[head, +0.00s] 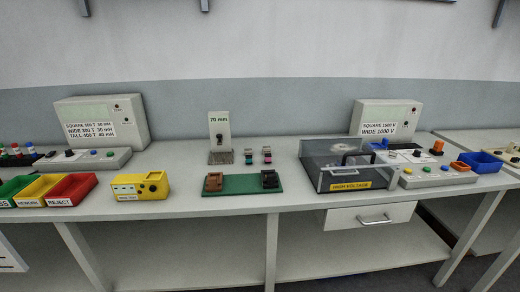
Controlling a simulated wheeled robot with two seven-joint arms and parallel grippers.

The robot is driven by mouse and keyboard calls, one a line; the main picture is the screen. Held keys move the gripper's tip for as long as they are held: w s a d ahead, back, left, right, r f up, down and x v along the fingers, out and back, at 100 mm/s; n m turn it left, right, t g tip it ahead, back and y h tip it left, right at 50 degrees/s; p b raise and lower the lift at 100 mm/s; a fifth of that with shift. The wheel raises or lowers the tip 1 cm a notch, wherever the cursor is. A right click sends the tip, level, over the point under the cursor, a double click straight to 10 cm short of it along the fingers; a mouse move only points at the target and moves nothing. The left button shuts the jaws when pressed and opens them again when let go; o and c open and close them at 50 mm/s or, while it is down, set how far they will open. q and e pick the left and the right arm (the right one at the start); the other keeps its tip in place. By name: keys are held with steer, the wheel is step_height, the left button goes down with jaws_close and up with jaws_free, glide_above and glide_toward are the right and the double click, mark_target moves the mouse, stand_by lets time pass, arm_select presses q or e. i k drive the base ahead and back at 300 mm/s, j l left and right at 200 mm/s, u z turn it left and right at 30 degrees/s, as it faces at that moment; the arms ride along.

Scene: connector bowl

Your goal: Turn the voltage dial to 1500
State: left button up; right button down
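The grey tester (398,110) at the back right carries a label (379,129) that appears to read SQUARE 1500 V and WIDE 1000 V. In front of it is a low grey console (437,179). A small black knob (416,154) and an orange knob (437,147) stand there; I cannot tell which is the voltage dial, and no scale or setting is legible. Neither of my grippers is in view.
A clear-lidded box (350,165) marked HIGH VOLTAGE stands left of the console, and a blue bin (480,162) right of it. A green fixture board (238,186) lies mid-bench. Yellow (37,190) and red bins (71,189) stand left.

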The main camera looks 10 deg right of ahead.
mark_target(417, 154)
steer(key=z, duration=1.7)
